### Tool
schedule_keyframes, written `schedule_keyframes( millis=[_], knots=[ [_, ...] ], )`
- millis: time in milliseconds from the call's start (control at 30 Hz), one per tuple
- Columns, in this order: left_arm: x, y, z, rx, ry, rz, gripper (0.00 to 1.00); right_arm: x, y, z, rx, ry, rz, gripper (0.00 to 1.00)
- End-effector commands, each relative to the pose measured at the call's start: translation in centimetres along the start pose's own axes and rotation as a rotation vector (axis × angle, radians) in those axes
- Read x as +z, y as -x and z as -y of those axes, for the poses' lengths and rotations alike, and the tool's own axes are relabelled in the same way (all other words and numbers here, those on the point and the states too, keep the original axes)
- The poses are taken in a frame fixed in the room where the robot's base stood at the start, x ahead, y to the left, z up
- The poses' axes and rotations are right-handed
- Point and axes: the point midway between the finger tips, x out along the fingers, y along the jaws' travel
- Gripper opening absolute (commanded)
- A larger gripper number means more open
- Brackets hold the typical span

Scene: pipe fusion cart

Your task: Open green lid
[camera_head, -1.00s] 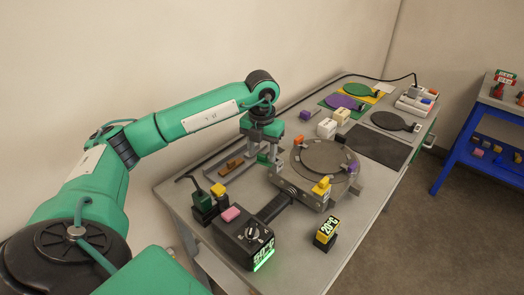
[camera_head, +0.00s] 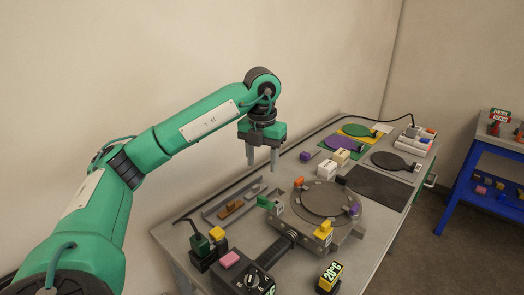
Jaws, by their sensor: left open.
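A green block (camera_head: 268,203) sits at the left edge of the round dark plate device (camera_head: 325,197) on the table; I cannot tell if it is the lid or whether it is open. A flat green disc (camera_head: 357,130) lies on a yellow mat at the far end. My left gripper (camera_head: 263,164) points down with two fingers apart and nothing between them. It hangs above the table's left side, above and behind the green block in the picture. My right gripper is not in view.
Orange, yellow and purple blocks ring the plate. A black control box (camera_head: 241,273) and a small 20°C box (camera_head: 330,277) stand in front. White blocks (camera_head: 327,168), a purple disc (camera_head: 342,143) and a dark mat (camera_head: 376,187) lie farther back. A blue-framed table (camera_head: 470,170) stands at right.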

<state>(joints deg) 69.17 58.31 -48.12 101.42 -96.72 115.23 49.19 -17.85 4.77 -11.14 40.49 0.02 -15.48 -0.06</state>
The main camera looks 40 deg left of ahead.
Motion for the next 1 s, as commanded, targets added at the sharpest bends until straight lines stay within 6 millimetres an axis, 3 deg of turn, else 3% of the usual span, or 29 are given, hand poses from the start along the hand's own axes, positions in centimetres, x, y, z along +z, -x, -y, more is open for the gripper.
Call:
schedule_keyframes(
  millis=[100, 333, 1000],
  knots=[
    [0.0, 1.4, 0.0, 0.000, 0.000, 0.001, 0.49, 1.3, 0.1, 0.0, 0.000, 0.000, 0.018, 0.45],
    [0.0, 2.4, 0.0, 0.000, -0.001, 0.000, 0.49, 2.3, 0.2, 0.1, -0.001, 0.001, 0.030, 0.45],
    [0.0, 3.0, 0.0, 0.000, -0.001, 0.000, 0.49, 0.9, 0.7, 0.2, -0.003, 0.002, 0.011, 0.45]
  ],
)
